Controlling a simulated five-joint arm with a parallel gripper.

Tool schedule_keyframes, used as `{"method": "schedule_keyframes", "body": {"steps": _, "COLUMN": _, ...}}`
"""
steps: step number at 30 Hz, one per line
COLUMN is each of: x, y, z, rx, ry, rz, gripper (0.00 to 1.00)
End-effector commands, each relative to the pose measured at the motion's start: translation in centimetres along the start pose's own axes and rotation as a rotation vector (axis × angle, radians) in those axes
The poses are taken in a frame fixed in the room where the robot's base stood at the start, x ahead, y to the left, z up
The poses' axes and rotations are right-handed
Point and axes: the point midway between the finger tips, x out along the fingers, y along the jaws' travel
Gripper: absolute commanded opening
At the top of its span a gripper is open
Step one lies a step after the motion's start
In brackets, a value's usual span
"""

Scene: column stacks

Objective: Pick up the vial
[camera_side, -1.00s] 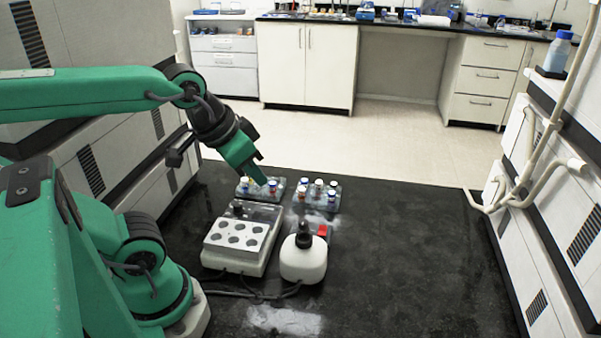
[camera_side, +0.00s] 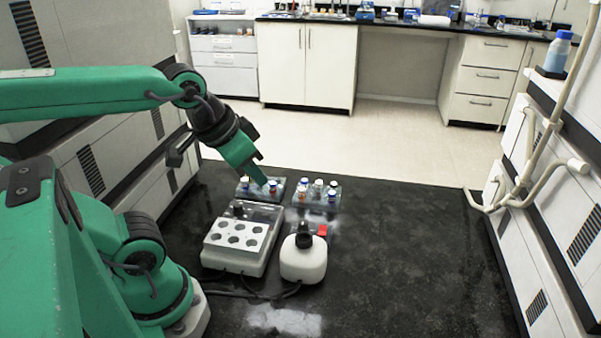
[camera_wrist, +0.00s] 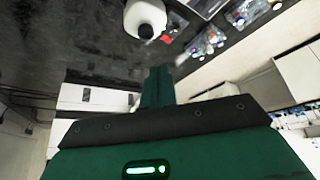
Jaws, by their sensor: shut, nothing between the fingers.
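Several small vials with white, blue and red-brown caps stand in two clear racks on the black bench. The left rack (camera_side: 244,195) holds a few vials (camera_side: 272,186), and the right rack (camera_side: 334,202) holds several more vials (camera_side: 319,184). My gripper (camera_side: 261,182) is shut and empty, pointing down and to the right, with its tip in front of the left rack in the side view. I cannot tell its height above the vials. In the wrist view the green fingers (camera_wrist: 158,75) are together, and capped vials (camera_wrist: 210,40) show blurred at the upper right.
A white block with round wells (camera_side: 237,238) stands in front of the left rack. A white bottle with a black cap (camera_side: 303,262) is beside it, with a red-marked item (camera_side: 322,230) behind. Cables lie at the front. The bench's right half is clear.

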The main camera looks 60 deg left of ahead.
Motion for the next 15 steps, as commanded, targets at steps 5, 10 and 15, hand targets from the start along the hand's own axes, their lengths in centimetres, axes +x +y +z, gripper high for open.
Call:
{"method": "schedule_keyframes", "body": {"steps": 5, "x": 0.00, "y": 0.00, "z": 0.00, "rx": 0.000, "ry": 0.000, "rz": 0.000, "gripper": 0.00}}
{"method": "schedule_keyframes", "body": {"steps": 10, "x": 0.00, "y": 0.00, "z": 0.00, "rx": 0.000, "ry": 0.000, "rz": 0.000, "gripper": 0.10}}
{"method": "schedule_keyframes", "body": {"steps": 15, "x": 0.00, "y": 0.00, "z": 0.00, "rx": 0.000, "ry": 0.000, "rz": 0.000, "gripper": 0.30}}
